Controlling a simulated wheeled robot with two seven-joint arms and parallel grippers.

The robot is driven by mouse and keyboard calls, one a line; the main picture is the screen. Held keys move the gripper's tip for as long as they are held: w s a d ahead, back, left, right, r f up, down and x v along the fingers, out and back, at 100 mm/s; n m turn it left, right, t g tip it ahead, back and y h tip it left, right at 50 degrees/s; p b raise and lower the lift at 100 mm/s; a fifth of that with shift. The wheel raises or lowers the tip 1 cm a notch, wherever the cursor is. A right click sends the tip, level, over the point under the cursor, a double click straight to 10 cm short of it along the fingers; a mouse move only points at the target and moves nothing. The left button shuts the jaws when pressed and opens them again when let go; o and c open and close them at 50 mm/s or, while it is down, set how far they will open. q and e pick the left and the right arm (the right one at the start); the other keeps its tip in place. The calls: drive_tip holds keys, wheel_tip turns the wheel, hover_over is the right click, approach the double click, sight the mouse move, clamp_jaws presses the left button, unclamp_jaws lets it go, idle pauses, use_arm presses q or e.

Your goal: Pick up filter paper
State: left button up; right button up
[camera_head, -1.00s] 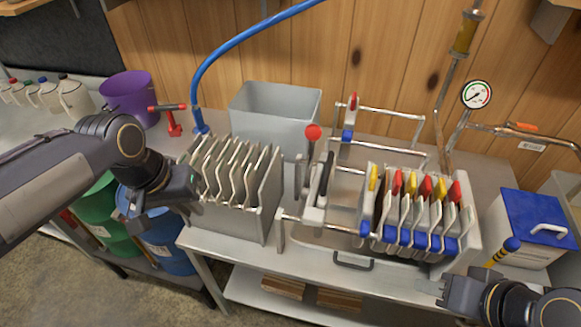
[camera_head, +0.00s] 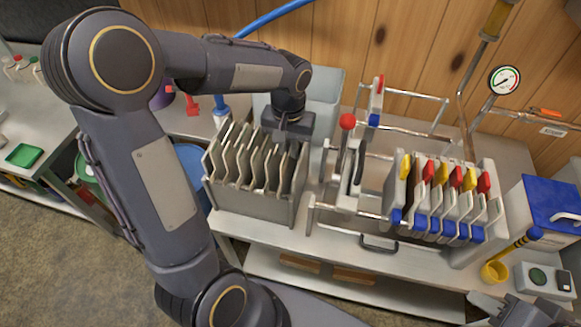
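Several thin grey-white sheets or plates (camera_head: 243,160) stand upright side by side in a grey metal rack (camera_head: 255,208) left of the filter press. I cannot tell for certain which of them is filter paper. My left gripper (camera_head: 284,137) is over the rack's back right part, close to the tops of the sheets. Its fingers are mostly hidden, and I see nothing clearly held. My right gripper (camera_head: 478,304) is low at the bottom right edge, away from the sheets, and only partly in view.
The filter press (camera_head: 440,200) with red, yellow and blue tabbed plates stands right of the rack. A red-knobbed lever (camera_head: 347,122) rises between them. A grey bin (camera_head: 325,95) stands behind the rack. A blue-lidded box (camera_head: 550,200) is at the right.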

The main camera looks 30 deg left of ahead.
sight(286, 162)
use_arm(q)
drive_tip(key=f, duration=0.2)
drive_tip(key=s+f+p, duration=0.1)
drive_tip(key=f, duration=0.1)
drive_tip(key=shift+s+f, duration=0.2)
drive_tip(key=shift+f, duration=0.6)
drive_tip(key=shift+c, duration=0.2)
clamp_jaws()
drive_tip(key=shift+r, duration=0.15)
